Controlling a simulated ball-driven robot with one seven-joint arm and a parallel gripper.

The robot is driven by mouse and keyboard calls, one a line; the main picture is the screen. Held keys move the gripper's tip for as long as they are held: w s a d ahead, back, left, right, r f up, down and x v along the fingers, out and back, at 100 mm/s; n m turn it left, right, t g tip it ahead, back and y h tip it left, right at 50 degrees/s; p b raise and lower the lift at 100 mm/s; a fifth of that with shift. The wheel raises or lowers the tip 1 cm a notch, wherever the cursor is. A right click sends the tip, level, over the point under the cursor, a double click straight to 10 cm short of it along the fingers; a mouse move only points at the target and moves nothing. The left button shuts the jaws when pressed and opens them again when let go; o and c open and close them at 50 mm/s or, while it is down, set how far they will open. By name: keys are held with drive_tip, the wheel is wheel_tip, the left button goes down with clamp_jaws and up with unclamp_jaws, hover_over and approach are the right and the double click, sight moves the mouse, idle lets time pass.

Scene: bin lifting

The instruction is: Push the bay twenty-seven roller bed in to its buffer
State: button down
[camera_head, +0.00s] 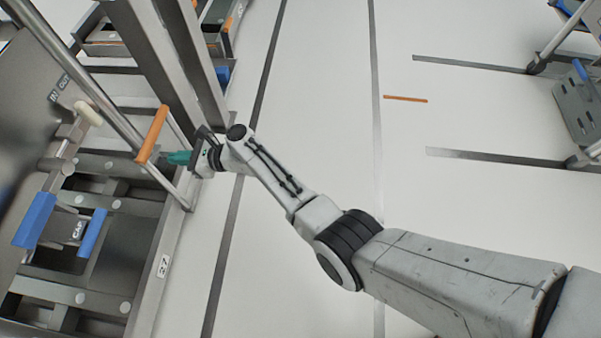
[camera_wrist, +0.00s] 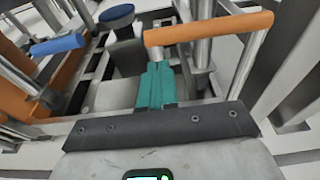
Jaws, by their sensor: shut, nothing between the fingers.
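The bay twenty-seven roller bed (camera_head: 138,207) is at the left in the head view, a dark metal frame with rollers and a "27" plate (camera_head: 163,266) on its near rail. An orange handle bar (camera_head: 153,134) on metal posts rises at its upper right side; it also shows in the wrist view (camera_wrist: 208,29). My gripper (camera_head: 174,157) has teal fingers that are shut and empty. Its tips are just right of the lower end of the orange bar. In the wrist view the fingers (camera_wrist: 156,84) point toward the bar's left end; I cannot tell whether they touch it.
A block labelled "CAP" between two blue grips (camera_head: 36,219) sits at the bed's left. Tall metal posts (camera_head: 172,50) stand just above my gripper. A grey wheeled cart (camera_head: 583,108) is at the far right.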

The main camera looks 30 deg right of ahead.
sight(147, 155)
drive_tip(key=b+x, duration=0.2)
drive_tip(key=x, duration=0.1)
drive_tip(key=r+b+x, duration=0.1)
drive_tip(key=b+x, duration=0.1)
drive_tip(key=x, duration=0.1)
drive_tip(key=b+x, duration=0.2)
drive_tip(key=x, duration=0.2)
drive_tip(key=shift+w+r+b, duration=0.15)
drive_tip(key=shift+r+b, duration=0.1)
drive_tip(key=shift+b, duration=0.05)
drive_tip(key=shift+w+a+b, duration=0.35)
drive_tip(key=shift+a+b, duration=0.05)
drive_tip(key=shift+a, duration=0.1)
drive_tip(key=shift+w+r, duration=0.15)
drive_tip(key=shift+r, duration=0.2)
drive_tip(key=shift+a+r, duration=0.1)
drive_tip(key=shift+r, duration=0.05)
drive_tip(key=shift+r+p, duration=0.1)
drive_tip(key=shift+p, duration=0.2)
drive_tip(key=f+p+v, duration=0.1)
drive_tip(key=p+v, duration=0.9)
drive_tip(key=v, duration=0.4)
drive_tip(key=shift+s, duration=0.25)
